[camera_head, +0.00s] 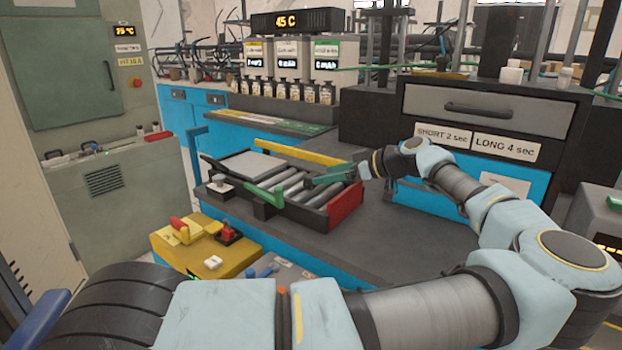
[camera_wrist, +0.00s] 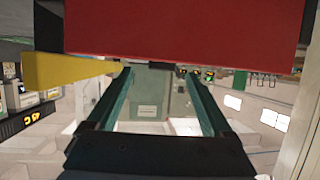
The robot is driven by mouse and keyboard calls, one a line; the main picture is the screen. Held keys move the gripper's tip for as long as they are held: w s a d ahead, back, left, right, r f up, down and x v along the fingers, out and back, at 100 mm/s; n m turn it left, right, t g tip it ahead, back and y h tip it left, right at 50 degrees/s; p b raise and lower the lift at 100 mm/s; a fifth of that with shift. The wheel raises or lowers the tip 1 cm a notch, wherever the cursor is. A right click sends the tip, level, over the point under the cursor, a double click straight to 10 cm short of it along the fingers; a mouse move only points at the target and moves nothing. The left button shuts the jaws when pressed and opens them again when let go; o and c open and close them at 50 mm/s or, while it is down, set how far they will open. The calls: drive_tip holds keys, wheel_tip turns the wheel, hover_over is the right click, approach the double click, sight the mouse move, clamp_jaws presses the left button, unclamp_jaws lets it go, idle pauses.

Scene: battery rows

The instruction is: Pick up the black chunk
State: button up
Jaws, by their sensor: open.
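I cannot clearly pick out a separate black chunk in either view. A small dark block (camera_head: 263,208) stands at the front side of the roller tray; I cannot tell if it is loose or part of the tray. My gripper (camera_head: 330,178) is open, with teal fingers above the tray's right end, right of that block. In the wrist view its two fingers (camera_wrist: 159,76) are spread with nothing held between them. The tray's red end panel (camera_head: 346,205) is close to the gripper and fills the top of the wrist view (camera_wrist: 185,28).
A yellow bar (camera_head: 303,153) runs along the tray's back, and a green piece (camera_head: 265,194) lies at its front. A yellow control box (camera_head: 205,250) stands at front left. The dark bench top (camera_head: 390,235) is clear right of the tray. A drawer cabinet (camera_head: 490,108) stands behind.

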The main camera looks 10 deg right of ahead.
sight(313, 175)
drive_tip(key=p+x, duration=0.1)
drive_tip(key=x, duration=0.1)
drive_tip(key=p+x, duration=0.1)
drive_tip(key=x, duration=0.1)
drive_tip(key=shift+a+r, duration=0.2)
drive_tip(key=shift+a, duration=0.1)
drive_tip(key=shift+w+a+f, duration=0.25)
drive_tip(key=shift+f, duration=0.1)
clamp_jaws()
